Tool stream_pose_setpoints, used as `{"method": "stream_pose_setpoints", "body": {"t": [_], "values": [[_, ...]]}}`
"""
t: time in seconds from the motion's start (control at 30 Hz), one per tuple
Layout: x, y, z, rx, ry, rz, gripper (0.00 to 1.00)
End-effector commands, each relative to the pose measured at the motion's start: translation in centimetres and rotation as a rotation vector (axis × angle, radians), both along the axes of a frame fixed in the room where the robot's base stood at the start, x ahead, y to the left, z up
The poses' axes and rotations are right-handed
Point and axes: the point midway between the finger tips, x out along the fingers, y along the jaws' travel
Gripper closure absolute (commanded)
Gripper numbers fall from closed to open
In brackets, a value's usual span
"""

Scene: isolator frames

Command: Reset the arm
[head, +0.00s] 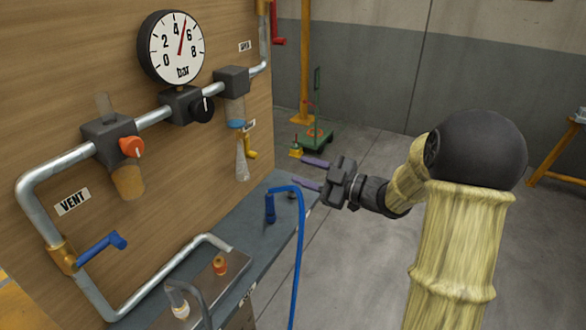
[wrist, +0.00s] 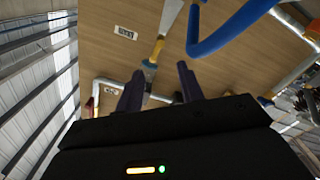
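My gripper (head: 314,174) hangs in the air beside the right end of the grey bench. Its two purple fingers are spread apart and point left toward the wooden panel. Nothing is between the fingers. The wrist view also shows my gripper (wrist: 160,88) with both fingers apart, the panel beyond them and the blue hose (wrist: 225,30) above. My arm, in a yellowish sleeve, comes in from the right in the head view.
The wooden panel (head: 60,120) carries pipes, a gauge (head: 171,47) reading about 5 bar, and valves. A blue hose (head: 299,250) arches over the grey bench (head: 262,225) close to my gripper. A green trolley (head: 318,140) stands behind. Open floor lies to the right.

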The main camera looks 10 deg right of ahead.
Motion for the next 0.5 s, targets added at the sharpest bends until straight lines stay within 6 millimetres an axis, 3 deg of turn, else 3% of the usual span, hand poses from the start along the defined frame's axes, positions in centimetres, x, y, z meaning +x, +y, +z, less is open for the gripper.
{"method": "stream_pose_setpoints", "body": {"t": [0.5], "values": [[0.53,-0.04,-0.45,-0.023,0.039,-0.071,0.62]]}}
